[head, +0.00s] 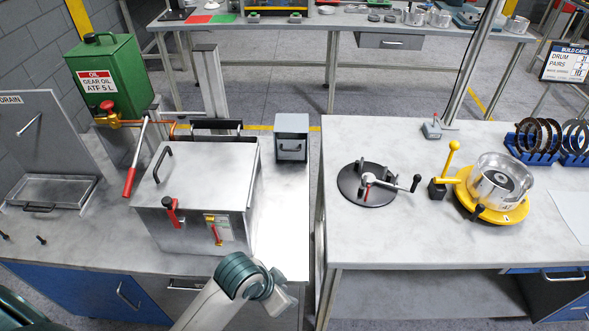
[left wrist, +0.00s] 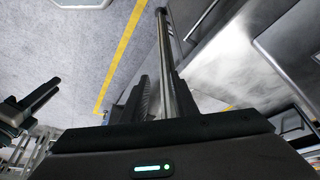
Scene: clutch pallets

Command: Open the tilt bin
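The small grey box with a handle on its front, which I take for the tilt bin (head: 292,129), stands at the back right of the left bench in the head view. Its front looks closed. My left arm reaches in at the bottom of the head view, in front of the bench, well short of the bin; its gripper is hidden there. In the left wrist view my left gripper (left wrist: 159,88) has its dark fingers apart, with a metal post showing between them. A dark pronged part at that view's left edge looks like my right gripper (left wrist: 30,108); its jaw state is unclear.
A large lidded metal box (head: 205,180) with red latches stands left of the bin. A gap separates this bench from the right bench (head: 400,235).

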